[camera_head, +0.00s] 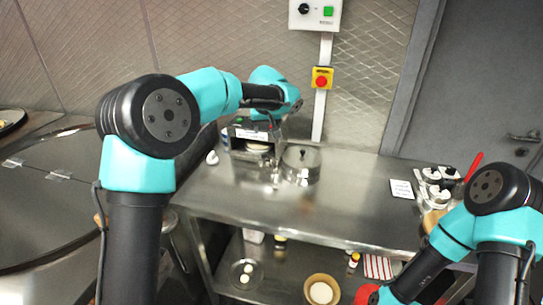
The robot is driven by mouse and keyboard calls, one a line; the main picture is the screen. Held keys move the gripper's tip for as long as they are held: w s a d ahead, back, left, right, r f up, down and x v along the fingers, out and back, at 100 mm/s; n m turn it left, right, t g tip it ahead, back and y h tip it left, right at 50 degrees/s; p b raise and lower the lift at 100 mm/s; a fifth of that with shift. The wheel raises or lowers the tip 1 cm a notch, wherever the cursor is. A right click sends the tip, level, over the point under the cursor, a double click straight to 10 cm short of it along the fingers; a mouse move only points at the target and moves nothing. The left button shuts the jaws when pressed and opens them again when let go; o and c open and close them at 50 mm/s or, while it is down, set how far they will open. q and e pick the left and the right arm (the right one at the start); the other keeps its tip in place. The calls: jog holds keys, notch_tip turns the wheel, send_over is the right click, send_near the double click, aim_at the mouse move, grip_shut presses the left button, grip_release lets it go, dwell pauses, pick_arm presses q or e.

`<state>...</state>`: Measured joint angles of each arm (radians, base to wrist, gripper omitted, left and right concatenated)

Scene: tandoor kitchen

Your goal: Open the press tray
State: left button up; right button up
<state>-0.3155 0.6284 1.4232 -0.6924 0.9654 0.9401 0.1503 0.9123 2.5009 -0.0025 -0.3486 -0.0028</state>
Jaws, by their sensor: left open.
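The press (238,142) is a small boxy steel machine with a pale label, at the back left of the steel table. Something pale and round (258,147) shows in its front opening, low down. The tray itself is too small and shadowed for me to tell how far out it is. My left arm reaches over from the left, and my left gripper (279,118) is open at the press's upper right. Its fingertips are small and partly hidden, and I cannot tell whether they touch the press. My right arm is at the lower right, with its fingers not visible.
A round steel container with a black-knobbed lid (301,165) stands just right of the press. A white card (401,189) and several small jars (436,185) are at the right. The table's middle is clear. A bowl (321,290) sits on the lower shelf.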

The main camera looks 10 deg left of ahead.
aim_at(264, 156)
pick_arm(q)
jog(key=shift+f, duration=0.15)
jog(key=x, duration=1.7)
jog(key=shift+a+f, duration=0.1)
jog(key=shift+f, duration=0.05)
jog(key=shift+s, duration=0.1)
jog(key=shift+c, duration=0.2)
grip_shut()
